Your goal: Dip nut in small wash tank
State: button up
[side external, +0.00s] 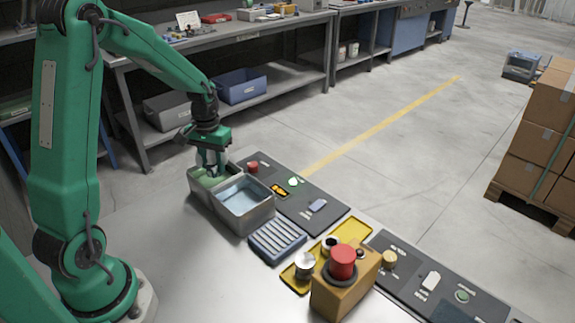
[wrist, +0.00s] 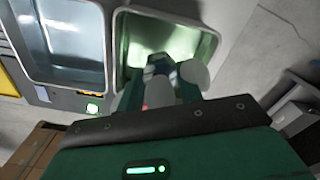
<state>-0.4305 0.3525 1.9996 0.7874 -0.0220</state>
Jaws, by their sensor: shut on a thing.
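The small wash tank (side external: 204,181) is the left, narrower basin of a grey metal pair, with a greenish inside; it also shows in the wrist view (wrist: 211,48). My gripper (side external: 212,171) points down with its fingertips inside this tank's opening. In the wrist view my gripper (wrist: 165,75) is seen over the green basin, with its fingers close together. It is shut on the nut, which is mostly hidden between the fingers. I cannot tell whether the nut touches the liquid.
A larger tank (side external: 245,201) with pale blue liquid adjoins on the right. A ribbed blue-grey rack (side external: 277,241), yellow trays (side external: 352,231) and a red button on a yellow box (side external: 345,285) stand farther right. Dark panels run behind. The front of the bench is clear.

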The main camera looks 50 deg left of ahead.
jog(key=shift+r, duration=1.85)
dwell(0.3)
